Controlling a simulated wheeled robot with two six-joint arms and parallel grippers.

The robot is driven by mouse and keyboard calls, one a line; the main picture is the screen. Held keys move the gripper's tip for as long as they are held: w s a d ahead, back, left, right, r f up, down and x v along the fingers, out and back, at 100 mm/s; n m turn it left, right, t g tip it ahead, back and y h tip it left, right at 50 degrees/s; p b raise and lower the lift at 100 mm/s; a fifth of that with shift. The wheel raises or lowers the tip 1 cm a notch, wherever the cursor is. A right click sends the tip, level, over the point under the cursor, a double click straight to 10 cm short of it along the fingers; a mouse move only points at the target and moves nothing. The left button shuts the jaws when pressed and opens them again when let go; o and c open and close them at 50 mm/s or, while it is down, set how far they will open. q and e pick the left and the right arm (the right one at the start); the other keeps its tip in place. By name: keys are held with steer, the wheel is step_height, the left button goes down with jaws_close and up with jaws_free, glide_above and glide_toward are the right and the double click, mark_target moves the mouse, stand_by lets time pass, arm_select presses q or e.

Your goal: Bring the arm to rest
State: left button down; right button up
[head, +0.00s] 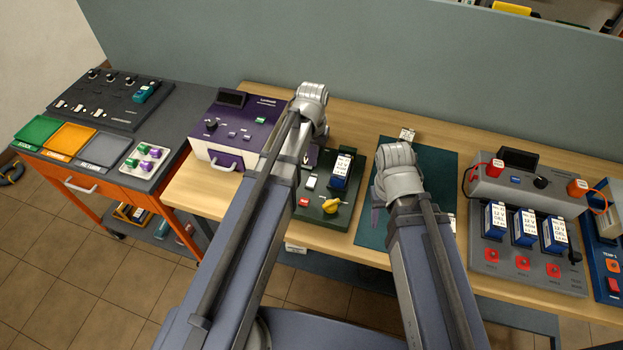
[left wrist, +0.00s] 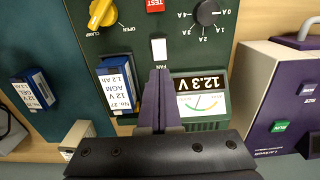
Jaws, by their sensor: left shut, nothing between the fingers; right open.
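My left arm reaches over the bench in the head view. Its gripper (head: 306,158) is over the back of the green tester (head: 318,213), partly hidden by my wrist. In the left wrist view its fingers (left wrist: 158,82) are shut with nothing between them, in front of the tester's 12.3 V meter (left wrist: 201,98). A blue battery (left wrist: 116,87) with a white label sits in the tester beside the fingers. My right gripper (head: 377,203) is over the teal mat (head: 437,170), mostly hidden by its wrist; it is open.
The purple charger (head: 236,128) stands left of the tester. A grey rack (head: 528,250) with several batteries stands right of the mat. Another blue battery (left wrist: 34,90) is on the mat. A green-grey partition (head: 350,60) rises behind the bench.

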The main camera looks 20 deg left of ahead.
arm_select(q)
steer(key=s+d+m+y, duration=0.1)
steer(key=s+d+m, duration=0.2)
steer(key=s+d, duration=0.7)
steer(key=s+b, duration=0.1)
steer(key=s, duration=0.3)
steer(key=shift+s+d+f, duration=0.15)
steer(key=shift+d+f, duration=0.1)
steer(key=shift+f, duration=0.15)
arm_select(e)
steer(key=shift+f, duration=0.5)
